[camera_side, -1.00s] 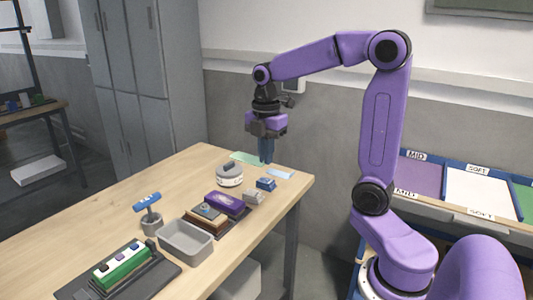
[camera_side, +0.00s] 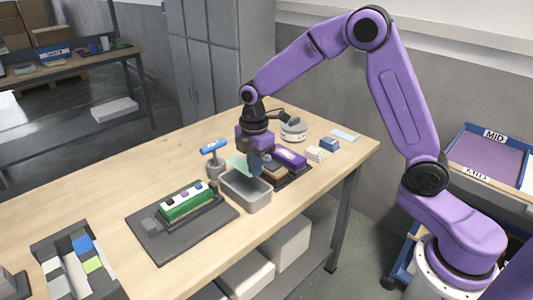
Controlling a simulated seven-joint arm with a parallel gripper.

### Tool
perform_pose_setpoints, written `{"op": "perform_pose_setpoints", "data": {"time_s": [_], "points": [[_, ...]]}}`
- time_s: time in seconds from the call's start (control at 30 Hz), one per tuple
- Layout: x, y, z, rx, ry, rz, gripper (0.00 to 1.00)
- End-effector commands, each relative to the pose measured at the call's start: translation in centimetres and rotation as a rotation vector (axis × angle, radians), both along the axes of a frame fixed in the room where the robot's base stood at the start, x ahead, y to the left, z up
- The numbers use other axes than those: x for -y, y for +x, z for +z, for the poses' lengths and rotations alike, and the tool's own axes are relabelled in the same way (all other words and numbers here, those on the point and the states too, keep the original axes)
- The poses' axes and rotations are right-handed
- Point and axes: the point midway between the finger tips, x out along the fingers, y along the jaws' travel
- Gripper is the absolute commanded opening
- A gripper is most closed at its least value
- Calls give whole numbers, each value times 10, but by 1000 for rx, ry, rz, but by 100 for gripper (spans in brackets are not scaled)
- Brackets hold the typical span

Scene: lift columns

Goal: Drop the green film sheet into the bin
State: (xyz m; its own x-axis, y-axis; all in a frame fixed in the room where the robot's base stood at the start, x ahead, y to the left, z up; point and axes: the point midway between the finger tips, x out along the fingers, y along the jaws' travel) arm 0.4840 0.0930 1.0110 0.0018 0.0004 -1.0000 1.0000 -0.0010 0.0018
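The green film sheet (camera_side: 237,164) is a thin pale green piece beside my gripper's fingers, over the back part of the bin.
A blue-topped stamp in a grey holder (camera_side: 215,158) stands left of the bin. A purple box (camera_side: 290,158) on a dark tray is close on the right. A green block on a dark board (camera_side: 188,205) lies front left.

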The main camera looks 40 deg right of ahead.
Motion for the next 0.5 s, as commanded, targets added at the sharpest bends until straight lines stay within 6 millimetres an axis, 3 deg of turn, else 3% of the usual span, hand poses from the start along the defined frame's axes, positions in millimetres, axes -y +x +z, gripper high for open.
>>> {"op": "perform_pose_setpoints", "data": {"time_s": [0.5], "points": [[1,-1,-40,-2,0,0,0]]}}
